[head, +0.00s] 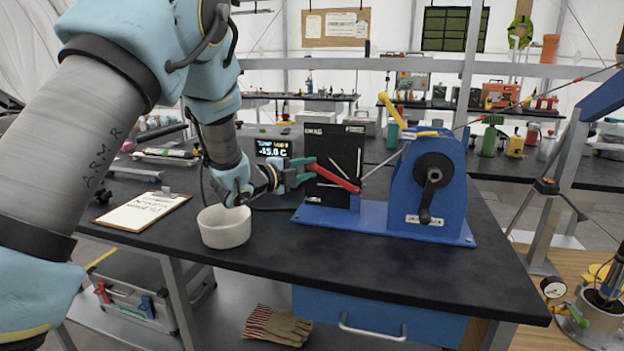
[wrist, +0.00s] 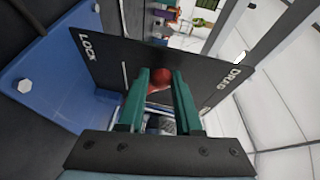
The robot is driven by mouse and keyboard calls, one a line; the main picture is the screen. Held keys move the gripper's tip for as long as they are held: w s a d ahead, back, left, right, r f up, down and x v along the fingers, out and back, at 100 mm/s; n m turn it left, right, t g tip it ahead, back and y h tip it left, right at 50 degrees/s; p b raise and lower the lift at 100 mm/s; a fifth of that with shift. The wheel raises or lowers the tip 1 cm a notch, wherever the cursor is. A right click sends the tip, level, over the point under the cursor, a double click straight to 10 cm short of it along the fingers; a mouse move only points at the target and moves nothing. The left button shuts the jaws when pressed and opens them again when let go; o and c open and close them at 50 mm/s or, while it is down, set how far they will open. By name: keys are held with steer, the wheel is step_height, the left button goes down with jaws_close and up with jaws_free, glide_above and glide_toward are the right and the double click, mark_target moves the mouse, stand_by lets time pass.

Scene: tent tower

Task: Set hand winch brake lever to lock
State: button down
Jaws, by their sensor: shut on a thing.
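The hand winch (head: 408,190) is a blue housing with a black crank, on a blue base on the dark bench. Left of it stands a black upright plate (head: 333,150); in the wrist view the plate (wrist: 110,62) reads LOCK at left and DRAG at right. The red brake lever (head: 338,178) reaches left from the plate's lower right in the head view. My gripper (head: 306,172) is shut on the lever's outer end. In the wrist view its green fingers (wrist: 160,95) flank the red lever end (wrist: 159,77), which appears between the two labels. The lever's pivot is hidden there.
A white bowl (head: 224,226) stands below my wrist, with a clipboard (head: 142,211) to its left. A grey display box (head: 272,147) stands behind my gripper. A yellow handle (head: 391,110) rises above the winch. The bench front is clear.

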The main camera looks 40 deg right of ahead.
steer(key=shift+w+a+f+n+h+b, duration=0.1)
steer(key=shift+w+f+n+h+b, duration=0.15)
steer(key=shift+f+n+b, duration=0.6)
steer(key=shift+w+a+f+n+h+b, duration=0.15)
steer(key=shift+f+h+b, duration=0.2)
steer(key=shift+b, duration=0.85)
steer(key=c, duration=0.6)
jaws_free()
steer(key=shift+f, duration=0.1)
steer(key=shift+c, duration=0.2)
steer(key=s+a+b, duration=0.1)
steer(key=a+b, duration=0.1)
steer(key=a, duration=0.8)
steer(key=shift+s+a+b, duration=0.2)
steer(key=shift+a+b, duration=0.15)
